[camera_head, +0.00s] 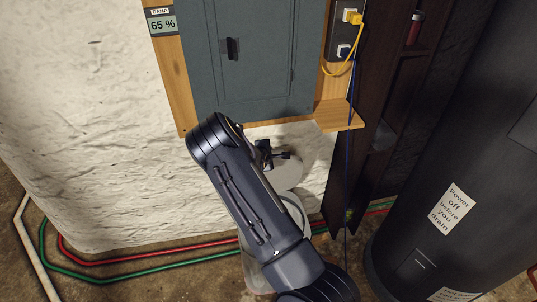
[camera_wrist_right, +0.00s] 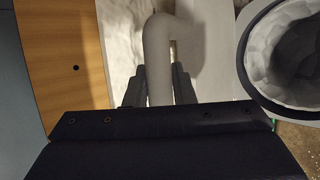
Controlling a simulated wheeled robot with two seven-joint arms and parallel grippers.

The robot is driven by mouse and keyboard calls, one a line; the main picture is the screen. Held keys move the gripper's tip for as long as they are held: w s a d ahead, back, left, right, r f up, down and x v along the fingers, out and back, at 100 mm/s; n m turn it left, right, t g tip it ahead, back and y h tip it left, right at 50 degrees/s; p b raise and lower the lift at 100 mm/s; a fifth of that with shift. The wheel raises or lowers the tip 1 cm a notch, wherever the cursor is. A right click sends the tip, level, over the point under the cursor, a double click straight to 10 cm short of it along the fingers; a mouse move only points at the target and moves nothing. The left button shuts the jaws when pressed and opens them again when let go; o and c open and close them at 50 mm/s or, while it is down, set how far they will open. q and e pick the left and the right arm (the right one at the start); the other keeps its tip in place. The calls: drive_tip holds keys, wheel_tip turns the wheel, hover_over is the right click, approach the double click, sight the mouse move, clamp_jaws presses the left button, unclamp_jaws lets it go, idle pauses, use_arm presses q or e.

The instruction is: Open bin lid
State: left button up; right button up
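The bin (camera_head: 251,272) stands on the floor by the wall, largely hidden behind my right arm. Its pale round lid (camera_head: 287,176) is tilted up behind the rim. In the right wrist view the bin's opening (camera_wrist_right: 292,60) shows at the right, with a crumpled white lining inside. A grey curved handle (camera_wrist_right: 158,55) rises between the fingers of my right gripper (camera_wrist_right: 158,92), which appear closed against both its sides. In the head view my right gripper (camera_head: 268,155) is small and dark beside the lid. My left gripper is not in view.
A grey electrical panel (camera_head: 262,60) on a wooden board hangs above the lid. A small wooden shelf (camera_head: 338,115), a blue cable and a dark rack are right of it. A large dark tank (camera_head: 450,180) stands further right. Red and green pipes run along the floor.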

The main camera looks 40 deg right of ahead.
drive_tip(key=o, duration=0.4)
drive_tip(key=shift+o, duration=0.2)
drive_tip(key=v, duration=0.8)
drive_tip(key=shift+b, duration=0.45)
